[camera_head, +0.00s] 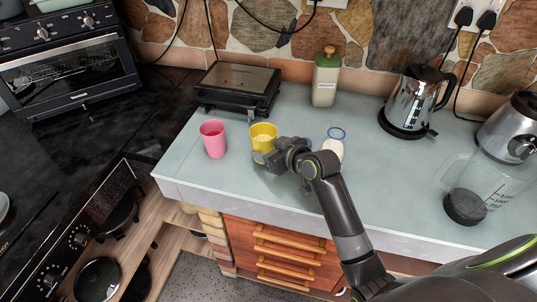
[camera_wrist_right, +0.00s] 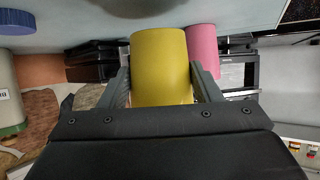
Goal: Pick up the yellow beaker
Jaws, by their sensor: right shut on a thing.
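The yellow beaker (camera_head: 263,134) stands on the pale counter in the head view, just right of a pink beaker (camera_head: 213,139). My right gripper (camera_head: 265,157) reaches it from the front right and hides its lower part. In the right wrist view the yellow beaker (camera_wrist_right: 161,68) sits between the two fingers of my right gripper (camera_wrist_right: 162,88), one finger against each side. The right gripper is shut on it. I cannot tell whether the beaker is clear of the counter. My left gripper is not in view.
A clear jug (camera_head: 474,190) is at the right. The counter's front left is free.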

